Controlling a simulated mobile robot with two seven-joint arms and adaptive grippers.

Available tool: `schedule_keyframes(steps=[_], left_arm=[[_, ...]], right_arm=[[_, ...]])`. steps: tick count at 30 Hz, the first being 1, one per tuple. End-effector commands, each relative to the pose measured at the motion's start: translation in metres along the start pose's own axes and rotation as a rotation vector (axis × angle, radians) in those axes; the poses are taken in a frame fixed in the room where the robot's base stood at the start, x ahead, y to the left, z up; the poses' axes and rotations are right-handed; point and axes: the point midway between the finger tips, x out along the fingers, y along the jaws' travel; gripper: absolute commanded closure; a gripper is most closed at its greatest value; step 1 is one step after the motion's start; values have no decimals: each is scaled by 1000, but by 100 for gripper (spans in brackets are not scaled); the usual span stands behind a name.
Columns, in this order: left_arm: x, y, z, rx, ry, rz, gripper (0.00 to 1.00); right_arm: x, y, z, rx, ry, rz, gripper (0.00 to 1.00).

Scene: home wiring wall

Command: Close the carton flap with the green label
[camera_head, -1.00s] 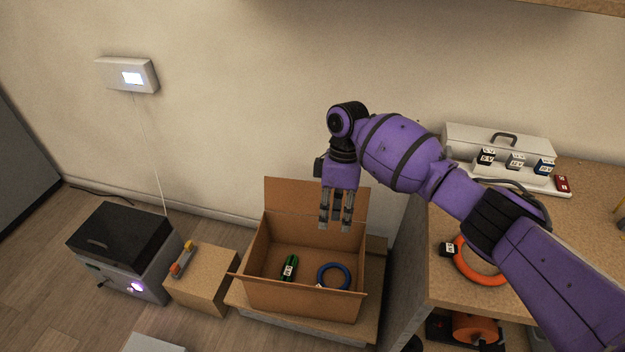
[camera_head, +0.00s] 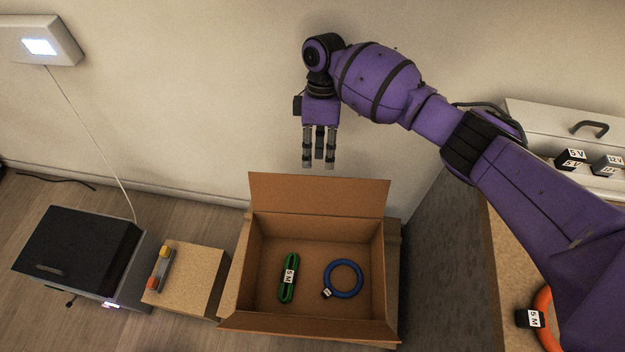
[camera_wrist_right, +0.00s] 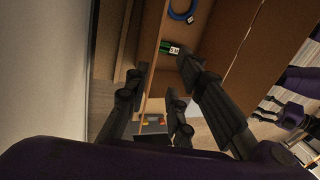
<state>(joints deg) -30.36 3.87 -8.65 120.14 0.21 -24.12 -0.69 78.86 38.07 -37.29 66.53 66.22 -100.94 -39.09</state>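The open cardboard carton (camera_head: 300,324) stands low by the wall in the head view. Its back flap (camera_head: 318,194) stands up and its front flap folds outward; narrow side flaps also lie outward. I make out no green label on any flap. A green cable coil (camera_head: 288,278) and a blue coil (camera_head: 343,278) lie inside. My right gripper (camera_head: 319,160) is open and empty, fingers down, just above the back flap in the picture; contact is not visible. In the right wrist view its fingers (camera_wrist_right: 165,98) are spread. A purple and black part at that view's right may be my left gripper.
A small box (camera_head: 195,285) and a black-topped machine (camera_head: 80,245) stand left of the carton. A workbench with an orange coil (camera_head: 545,318) and a grey case (camera_head: 560,130) is at right. The wall is close behind.

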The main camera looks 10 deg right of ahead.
Motion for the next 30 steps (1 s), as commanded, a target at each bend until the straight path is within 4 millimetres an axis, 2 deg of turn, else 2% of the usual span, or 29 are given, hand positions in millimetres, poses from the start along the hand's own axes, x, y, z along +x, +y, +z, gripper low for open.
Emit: schedule_keyframes(steps=[1, 6, 14, 24, 30], left_arm=[[8, 0, 11, -3, -12, -1, 45], [21, -1, 25, -11, -28, -3, 45], [27, -2, 30, -15, -35, -3, 45], [36, -2, 34, -9, -36, -1, 45], [38, -2, 34, -7, -36, -1, 45]], right_arm=[[19, 3, 1, 1, -3, -11, 77], [48, 9, 2, 3, -7, -27, 77], [68, 11, 3, 3, -9, -35, 77], [120, 8, 4, 3, -10, -35, 77], [135, 8, 3, 3, -9, -33, 77]])
